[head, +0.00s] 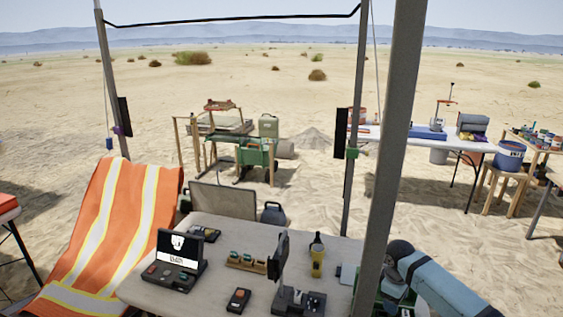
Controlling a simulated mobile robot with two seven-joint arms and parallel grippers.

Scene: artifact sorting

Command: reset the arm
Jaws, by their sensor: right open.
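My right arm (440,282) comes in from the lower right corner, blue-teal with a dark rounded joint at its bend. From the bend it turns down toward the right end of the near table (215,262). My right gripper (392,298) is low at that end, partly hidden by the grey pole and the arm. It is open, and I see nothing held in it. My left arm and left gripper are not in view.
A grey pole (388,150) stands just left of my right arm. The table holds a small screen device (180,250), a yellow bottle (317,256) and several small devices. An orange striped cloth (115,225) is at left. Open sand lies beyond.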

